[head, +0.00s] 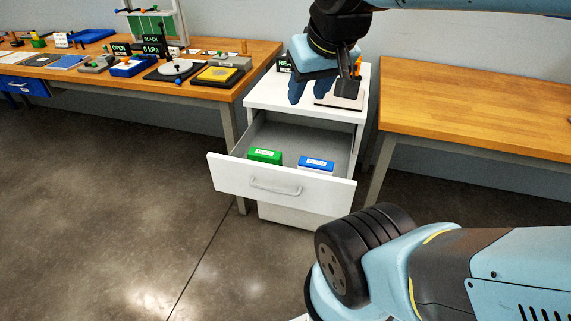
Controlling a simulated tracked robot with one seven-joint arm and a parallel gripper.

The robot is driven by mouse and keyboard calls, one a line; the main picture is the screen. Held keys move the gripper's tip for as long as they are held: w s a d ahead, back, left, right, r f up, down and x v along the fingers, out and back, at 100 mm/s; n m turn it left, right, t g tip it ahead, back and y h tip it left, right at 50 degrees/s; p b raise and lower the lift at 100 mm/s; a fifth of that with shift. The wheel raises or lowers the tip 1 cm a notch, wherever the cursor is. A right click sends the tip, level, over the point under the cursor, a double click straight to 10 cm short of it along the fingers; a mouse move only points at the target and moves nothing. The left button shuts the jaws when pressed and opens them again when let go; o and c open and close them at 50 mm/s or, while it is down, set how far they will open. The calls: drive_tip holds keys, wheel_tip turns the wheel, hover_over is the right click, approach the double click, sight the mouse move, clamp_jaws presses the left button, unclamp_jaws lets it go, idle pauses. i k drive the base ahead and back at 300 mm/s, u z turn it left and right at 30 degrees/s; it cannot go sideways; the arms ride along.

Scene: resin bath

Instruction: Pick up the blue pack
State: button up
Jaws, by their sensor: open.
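The blue pack (316,164) has a white label on top and sits in the open white drawer (230,175), on the right side near the drawer's front panel. A green pack (264,156) with a white label sits to its left in the same drawer, apart from it. My gripper (308,92) points down above the white cabinet's top, higher than the drawer and behind the blue pack in the picture. Its fingers are apart, and I see nothing held between them. The lower sides of both packs are partly hidden by the drawer front.
A small plate with an orange-tipped object (347,88) stands on the cabinet top (285,100) beside my gripper. A wooden bench (480,110) is on the right, bare in view. Another bench (258,50) on the left holds many items. The floor before the drawer is clear.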

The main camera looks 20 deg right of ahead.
sight(324, 167)
drive_tip(key=u, duration=1.4)
drive_tip(key=k, duration=1.85)
drive_tip(key=z, duration=1.45)
drive_tip(key=i, duration=1)
